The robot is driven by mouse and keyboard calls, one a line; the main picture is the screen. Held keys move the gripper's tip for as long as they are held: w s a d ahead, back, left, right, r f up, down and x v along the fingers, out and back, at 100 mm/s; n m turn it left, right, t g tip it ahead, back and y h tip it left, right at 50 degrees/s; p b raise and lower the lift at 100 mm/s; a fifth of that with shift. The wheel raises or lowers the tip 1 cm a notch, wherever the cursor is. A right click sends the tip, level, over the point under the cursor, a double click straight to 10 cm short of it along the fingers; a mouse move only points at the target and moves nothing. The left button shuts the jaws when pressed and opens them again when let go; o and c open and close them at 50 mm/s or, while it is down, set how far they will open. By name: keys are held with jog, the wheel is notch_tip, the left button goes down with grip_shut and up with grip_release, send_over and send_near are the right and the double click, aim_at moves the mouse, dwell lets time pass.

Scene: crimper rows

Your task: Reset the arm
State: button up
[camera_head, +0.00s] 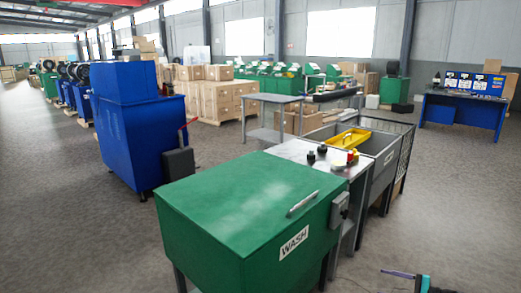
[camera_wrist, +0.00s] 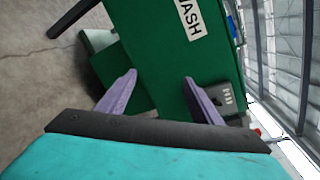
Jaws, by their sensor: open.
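My gripper (camera_wrist: 160,78) is open and empty in the wrist view, its two purple fingers spread apart. Beyond the fingers is the green wash cabinet (camera_wrist: 140,30) with its white WASH label, seen tilted. In the head view only a small part of my gripper (camera_head: 398,274) shows at the bottom right edge, to the right of the green wash cabinet (camera_head: 240,203) and apart from it. Most of my arm is out of the picture.
Floor (camera_head: 440,200) at right is clear.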

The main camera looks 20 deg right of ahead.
jog(key=a+f+n+g, duration=0.1)
jog(key=a+f+g, duration=0.3)
jog(key=a, duration=0.6)
jog(key=a+f+n+g+p, duration=0.1)
jog(key=a+f+n, duration=0.1)
jog(key=a+f, duration=0.5)
jog(key=a+f+n+g, duration=0.1)
jog(key=a+f+g, duration=0.2)
jog(key=a, duration=0.9)
jog(key=s+a+f+n+g+h+p, duration=0.1)
jog(key=s+a+f+n+g, duration=0.2)
jog(key=a, duration=0.5)
jog(key=s+a+f+n+g+h, duration=0.1)
jog(key=s+a+f+g, duration=0.15)
jog(key=s+a, duration=0.35)
jog(key=s+a+f+n+g+h+p, duration=0.1)
jog(key=s+a+n+h, duration=0.3)
jog(key=s, duration=0.5)
jog(key=s+a+f+n+g+h, duration=0.2)
jog(key=s+a+n+g+h, duration=0.1)
jog(key=s, duration=0.7)
jog(key=shift+a+n+h+p, duration=0.35)
jog(key=shift+a+n+h, duration=0.25)
jog(key=shift+a+n, duration=0.3)
